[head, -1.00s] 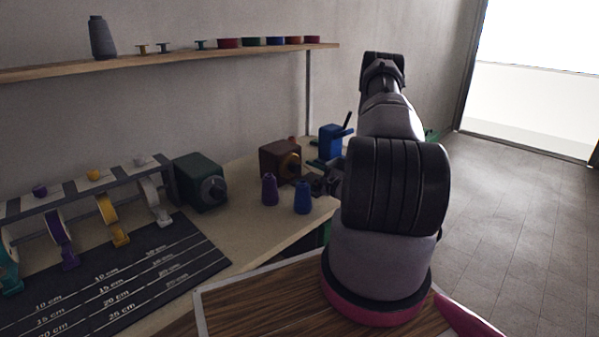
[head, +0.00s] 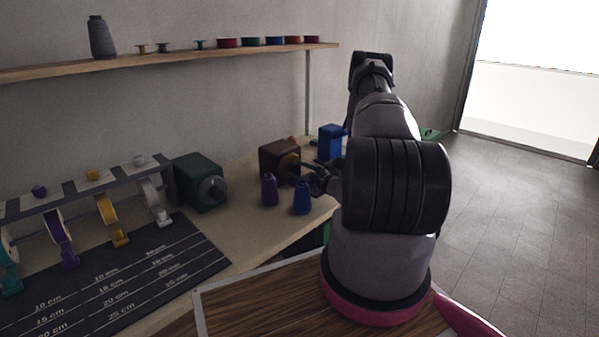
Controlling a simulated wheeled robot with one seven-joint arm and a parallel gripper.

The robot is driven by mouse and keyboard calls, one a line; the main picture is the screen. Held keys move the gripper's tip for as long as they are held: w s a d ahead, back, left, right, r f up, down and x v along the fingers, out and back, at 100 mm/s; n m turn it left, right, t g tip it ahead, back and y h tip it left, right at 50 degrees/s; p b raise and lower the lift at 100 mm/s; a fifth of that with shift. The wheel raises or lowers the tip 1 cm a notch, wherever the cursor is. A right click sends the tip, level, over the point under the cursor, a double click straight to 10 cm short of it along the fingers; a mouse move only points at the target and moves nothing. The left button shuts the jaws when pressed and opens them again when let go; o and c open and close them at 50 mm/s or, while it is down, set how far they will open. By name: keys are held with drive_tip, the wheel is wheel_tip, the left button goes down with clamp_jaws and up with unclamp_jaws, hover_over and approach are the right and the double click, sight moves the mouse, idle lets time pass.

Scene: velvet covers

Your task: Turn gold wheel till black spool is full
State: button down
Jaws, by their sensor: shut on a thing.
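A brown box (head: 271,162) on the bench carries the gold wheel (head: 288,162) on its right face. My gripper (head: 312,176) is at the front right of the wheel, dark and small in the head view. It is shut at the wheel; the exact grip on the rim or a handle is too small to make out. I cannot make out the black spool or how much thread is on it; my arm covers part of that area.
A purple cone (head: 269,189) and a blue cone (head: 301,198) stand close in front of the brown box, below my gripper. A blue machine (head: 329,142) is behind, partly covered by my arm. A green machine (head: 200,183) and ribbon rack (head: 84,185) are left. A shelf (head: 170,60) runs above.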

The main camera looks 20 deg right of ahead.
drive_tip(key=m, duration=0.7)
drive_tip(key=shift+f+m, duration=0.1)
drive_tip(key=shift+m, duration=0.2)
drive_tip(key=m, duration=0.3)
drive_tip(key=shift+m, duration=0.4)
drive_tip(key=m, duration=0.4)
drive_tip(key=shift+s, duration=0.1)
drive_tip(key=m, duration=0.7)
drive_tip(key=shift+a+m, duration=0.1)
drive_tip(key=shift+m, duration=0.2)
drive_tip(key=m, duration=0.3)
drive_tip(key=shift+m, duration=2.3)
